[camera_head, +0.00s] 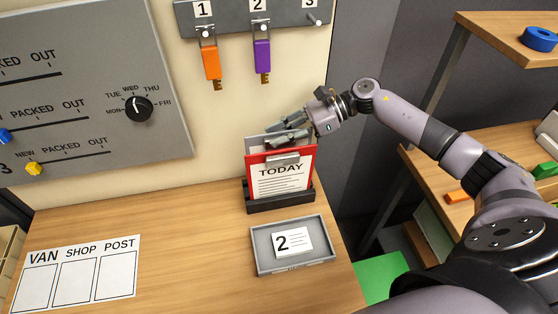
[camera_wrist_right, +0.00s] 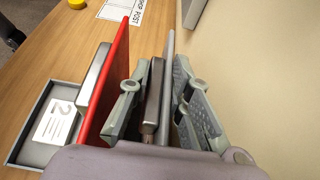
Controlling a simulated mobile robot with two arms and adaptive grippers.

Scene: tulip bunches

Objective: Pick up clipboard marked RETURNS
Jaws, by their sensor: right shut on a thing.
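A red clipboard marked TODAY (camera_head: 283,181) stands upright at the front of a dark holder (camera_head: 282,202). Behind it stands a grey clipboard (camera_head: 255,144), mostly hidden; any marking on it cannot be read. My right gripper (camera_head: 288,132) is at the top edge of the grey clipboard. In the right wrist view my right gripper (camera_wrist_right: 160,108) has one finger on each side of the grey board (camera_wrist_right: 170,52) and its metal clip (camera_wrist_right: 153,90), shut on them. The red clipboard (camera_wrist_right: 113,85) stands beside the fingers. My left gripper is not in view.
A grey tray (camera_head: 262,266) with a card marked 2 lies in front of the holder. A sheet marked VAN, SHOP, POST (camera_head: 78,272) lies at left. Orange (camera_head: 211,62) and purple (camera_head: 262,60) key tags hang above. Shelves (camera_head: 500,45) stand at right. The middle desktop is clear.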

